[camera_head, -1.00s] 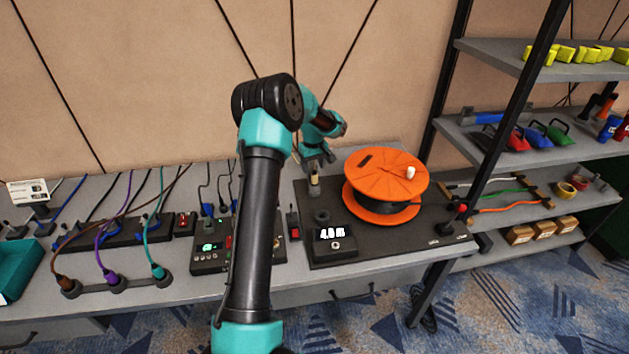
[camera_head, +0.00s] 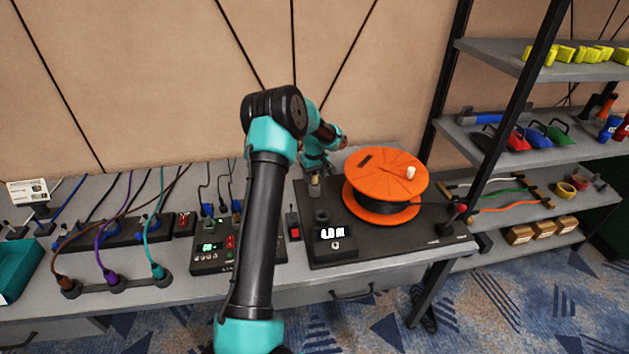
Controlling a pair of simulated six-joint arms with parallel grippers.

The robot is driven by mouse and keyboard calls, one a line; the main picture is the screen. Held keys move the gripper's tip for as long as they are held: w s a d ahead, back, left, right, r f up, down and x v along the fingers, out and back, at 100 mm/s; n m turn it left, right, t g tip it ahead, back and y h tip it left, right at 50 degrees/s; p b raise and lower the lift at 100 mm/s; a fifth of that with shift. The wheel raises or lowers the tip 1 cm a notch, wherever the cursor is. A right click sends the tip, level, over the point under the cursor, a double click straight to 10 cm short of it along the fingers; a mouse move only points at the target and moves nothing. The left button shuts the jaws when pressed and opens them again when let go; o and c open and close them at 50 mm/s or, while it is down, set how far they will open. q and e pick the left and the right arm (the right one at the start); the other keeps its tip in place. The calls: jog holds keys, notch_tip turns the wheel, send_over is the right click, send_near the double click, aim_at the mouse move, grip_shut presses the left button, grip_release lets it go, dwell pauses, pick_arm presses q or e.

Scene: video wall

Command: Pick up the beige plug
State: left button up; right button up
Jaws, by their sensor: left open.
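The beige plug (camera_head: 314,190) stands upright on the back left of the dark reel board (camera_head: 375,246), small in view. My left arm reaches over the bench, and its gripper (camera_head: 316,168) is just above and behind the plug. The jaws are open; the fingertips are small and partly hidden, and I see no clear grip on the plug. My right gripper is out of view.
An orange cable reel (camera_head: 388,175) stands close to the right of the plug. A display box (camera_head: 334,243) and a red switch (camera_head: 294,232) are in front. Left are a control panel (camera_head: 208,258) and corded plugs. A shelf rack (camera_head: 545,135) stands at right.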

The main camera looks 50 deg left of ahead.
pick_arm(q)
jog(key=shift+c, duration=0.2)
jog(key=c, duration=1)
jog(key=shift+d+r, duration=0.1)
jog(key=shift+r, duration=1.75)
jog(key=s+d, duration=0.3)
jog(key=d, duration=0.1)
jog(key=s+d+r, duration=0.1)
jog(key=s+d, duration=0.6)
jog(key=shift+s+d+r, duration=0.15)
jog(key=shift+s+d, duration=0.1)
jog(key=shift+d, duration=0.15)
